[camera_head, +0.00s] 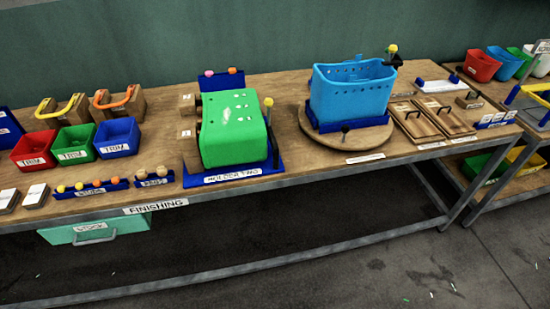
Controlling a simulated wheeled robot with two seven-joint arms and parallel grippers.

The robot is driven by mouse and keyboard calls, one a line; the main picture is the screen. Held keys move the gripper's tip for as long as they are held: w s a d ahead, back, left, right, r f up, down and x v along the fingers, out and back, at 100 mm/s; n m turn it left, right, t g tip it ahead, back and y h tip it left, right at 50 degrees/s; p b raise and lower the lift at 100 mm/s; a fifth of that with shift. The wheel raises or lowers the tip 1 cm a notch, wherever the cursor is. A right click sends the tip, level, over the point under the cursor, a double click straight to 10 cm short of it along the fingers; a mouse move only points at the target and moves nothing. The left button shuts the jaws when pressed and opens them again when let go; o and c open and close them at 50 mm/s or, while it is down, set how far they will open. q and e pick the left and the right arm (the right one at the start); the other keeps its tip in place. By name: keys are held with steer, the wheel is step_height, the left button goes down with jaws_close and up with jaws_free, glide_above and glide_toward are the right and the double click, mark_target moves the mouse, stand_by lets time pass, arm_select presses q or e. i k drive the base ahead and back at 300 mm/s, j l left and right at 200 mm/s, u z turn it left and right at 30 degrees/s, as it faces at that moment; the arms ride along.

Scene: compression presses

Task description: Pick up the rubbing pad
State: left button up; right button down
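No label that I can read names a rubbing pad, so I cannot tell for sure which thing it is. Two wooden blocks with curved handles stand at the back left of the bench: one with a yellow handle (62,106) and one with an orange handle (117,100). Two small white-topped blocks, a left one (8,200) and a right one (36,195), lie at the front left edge. A small brown block (469,101) lies toward the right end. Neither of my grippers is in view.
The wooden bench (300,165) holds a red bin (34,151), a green bin (75,144), a blue bin (117,138), a green moulded part (230,128) in a blue holder and a light-blue basket (350,93) on a round board. A second bench stands right.

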mark_target(36, 198)
steer(key=u, duration=1.9)
